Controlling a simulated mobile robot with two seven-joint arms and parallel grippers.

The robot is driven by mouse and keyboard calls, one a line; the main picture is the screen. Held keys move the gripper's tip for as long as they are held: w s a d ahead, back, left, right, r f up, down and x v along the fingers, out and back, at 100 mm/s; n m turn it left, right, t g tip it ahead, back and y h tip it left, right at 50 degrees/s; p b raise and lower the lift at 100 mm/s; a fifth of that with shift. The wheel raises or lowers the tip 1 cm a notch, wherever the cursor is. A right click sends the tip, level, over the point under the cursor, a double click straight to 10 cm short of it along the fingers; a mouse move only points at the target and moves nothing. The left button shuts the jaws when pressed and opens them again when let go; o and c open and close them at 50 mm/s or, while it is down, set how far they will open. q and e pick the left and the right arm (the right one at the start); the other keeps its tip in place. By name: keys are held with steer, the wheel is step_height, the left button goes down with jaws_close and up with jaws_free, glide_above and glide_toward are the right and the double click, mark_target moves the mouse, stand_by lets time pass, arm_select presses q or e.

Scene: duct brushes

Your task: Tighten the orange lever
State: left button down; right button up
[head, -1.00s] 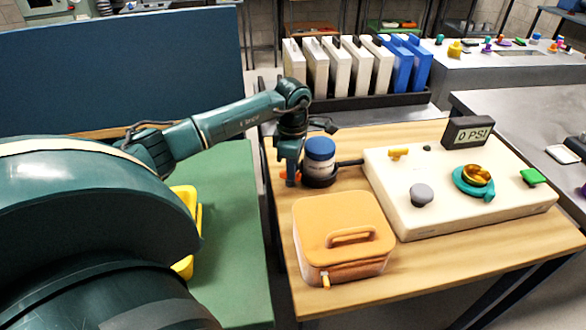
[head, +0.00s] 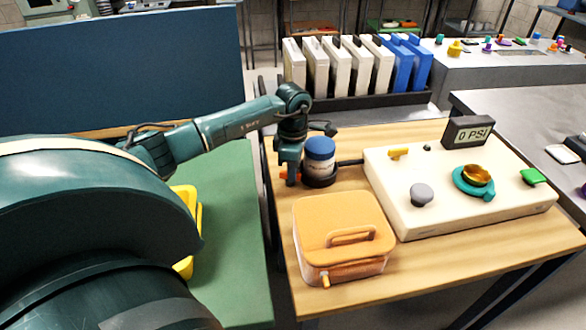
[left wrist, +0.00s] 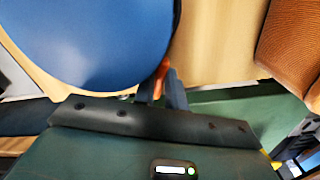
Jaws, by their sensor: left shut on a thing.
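The orange lever (head: 297,177) shows as a small bit of orange beside the dark round holder (head: 319,180). It also shows in the left wrist view (left wrist: 164,71), between the fingertips. My left gripper (head: 289,174) points down at the left side of the holder and is shut on the lever; its fingers hide most of the lever. A jar with a blue lid (head: 319,149) stands upright in the holder. The lid fills the upper left of the left wrist view (left wrist: 90,40). My right gripper is not in view.
An orange lidded box (head: 345,240) stands close in front of the holder. A cream panel (head: 400,180) with knobs, a teal-and-gold fitting (head: 477,178) and a "0 PSI" display (head: 468,133) lies to the right, with a dark hose (head: 350,162) between. Bare wood (head: 440,260) lies in front.

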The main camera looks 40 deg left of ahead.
arm_select(q)
steer(key=n, duration=0.4)
steer(key=shift+w+a, duration=0.1)
steer(key=c, duration=1.7)
jaws_free()
steer(key=shift+r, duration=0.15)
step_height(320, 180, up, 13)
